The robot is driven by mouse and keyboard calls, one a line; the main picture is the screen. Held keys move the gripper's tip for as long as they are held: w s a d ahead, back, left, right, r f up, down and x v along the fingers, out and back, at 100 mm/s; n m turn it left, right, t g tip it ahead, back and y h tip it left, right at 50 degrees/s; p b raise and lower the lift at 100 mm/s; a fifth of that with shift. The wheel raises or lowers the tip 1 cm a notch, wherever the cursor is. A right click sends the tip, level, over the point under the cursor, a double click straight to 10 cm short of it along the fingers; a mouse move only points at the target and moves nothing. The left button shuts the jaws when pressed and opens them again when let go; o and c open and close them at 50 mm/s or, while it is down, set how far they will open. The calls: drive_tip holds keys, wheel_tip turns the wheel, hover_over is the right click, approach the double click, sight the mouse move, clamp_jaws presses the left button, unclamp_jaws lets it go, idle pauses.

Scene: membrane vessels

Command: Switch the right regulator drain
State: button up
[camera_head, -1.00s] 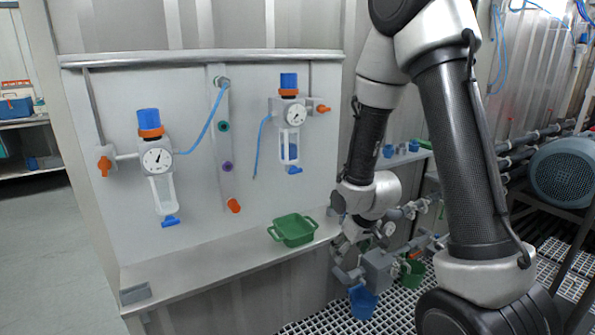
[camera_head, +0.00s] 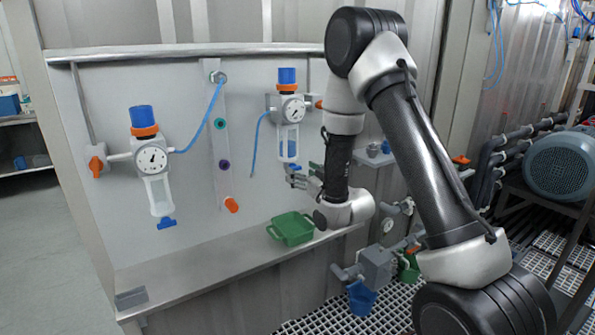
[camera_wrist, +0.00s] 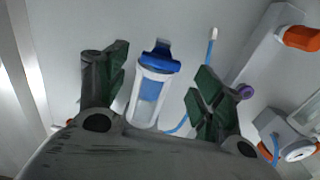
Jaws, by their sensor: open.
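The right regulator (camera_head: 290,110) hangs on the white panel, with a blue knob on top, a dial and a clear bowl. Its blue drain (camera_wrist: 160,58) shows in the wrist view at the end of the bowl (camera_wrist: 148,98). In the head view my gripper (camera_head: 300,178) is just below the bowl and largely hides the drain. In the wrist view my gripper (camera_wrist: 158,72) is open. One green-padded finger is on each side of the bowl and drain, with visible gaps and nothing gripped.
The left regulator (camera_head: 150,165) is well to the left. A blue hose (camera_head: 258,140) hangs just left of the right regulator. A green tray (camera_head: 291,229) sits on the metal shelf (camera_head: 190,262) below my gripper.

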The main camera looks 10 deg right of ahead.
sight(294, 168)
drive_tip(key=shift+x, duration=1.45)
drive_tip(key=c, duration=1)
